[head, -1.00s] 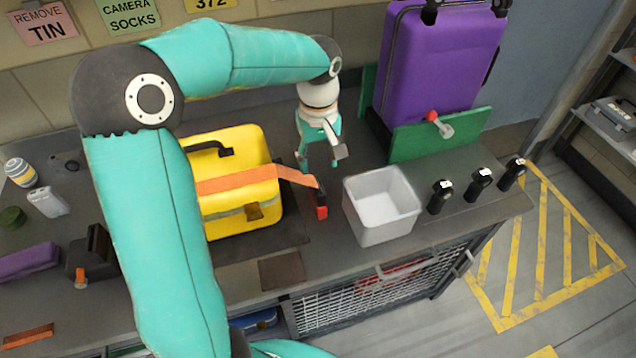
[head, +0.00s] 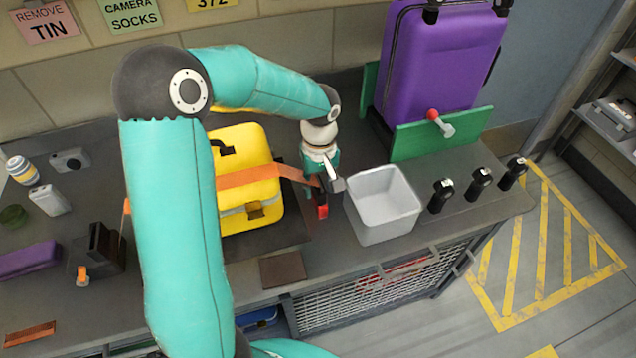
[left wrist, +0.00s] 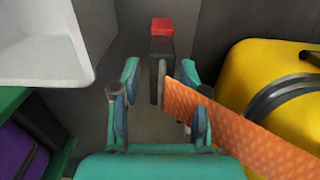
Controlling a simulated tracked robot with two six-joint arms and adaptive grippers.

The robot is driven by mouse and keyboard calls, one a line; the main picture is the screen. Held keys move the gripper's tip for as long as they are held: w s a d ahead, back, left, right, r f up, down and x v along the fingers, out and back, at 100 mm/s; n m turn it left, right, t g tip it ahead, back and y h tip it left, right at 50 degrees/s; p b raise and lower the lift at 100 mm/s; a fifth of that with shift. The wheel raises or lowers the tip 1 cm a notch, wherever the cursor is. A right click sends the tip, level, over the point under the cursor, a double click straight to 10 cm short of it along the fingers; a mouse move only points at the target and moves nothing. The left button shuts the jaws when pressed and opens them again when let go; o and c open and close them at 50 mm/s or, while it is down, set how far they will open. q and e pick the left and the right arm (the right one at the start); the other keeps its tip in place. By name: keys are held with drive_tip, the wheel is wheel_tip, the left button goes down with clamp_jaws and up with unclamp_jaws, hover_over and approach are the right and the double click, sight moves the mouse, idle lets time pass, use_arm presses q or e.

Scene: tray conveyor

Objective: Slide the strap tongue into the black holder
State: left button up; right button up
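An orange strap (head: 245,177) runs over the yellow case (head: 254,148). Its right end meets a black piece with a red tip (head: 322,211), hanging at the case's right side. My left gripper (head: 327,182) is open right at this end. In the left wrist view the black piece (left wrist: 160,62) shows ahead, between the lines of the open fingers, and the strap (left wrist: 235,128) passes by the right finger. I cannot tell whether a finger touches it. A black holder (head: 104,245) with an orange part stands left of the case, partly behind my arm. My right gripper is not in view.
A white bin (head: 382,235) stands close to the right of my left gripper. A purple suitcase (head: 440,60) stands behind green boards (head: 440,135). Several black bottles stand at the bench's right end. A brown pad (head: 283,269) lies at the front edge.

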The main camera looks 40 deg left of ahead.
use_arm(q)
clamp_jaws()
drive_tip(key=shift+r, duration=0.2)
drive_tip(key=shift+r+p, duration=1.75)
drive_tip(key=shift+r, duration=0.6)
drive_tip(key=shift+r, duration=0.2)
drive_tip(key=shift+r+p, duration=1.4)
drive_tip(key=shift+r, duration=0.5)
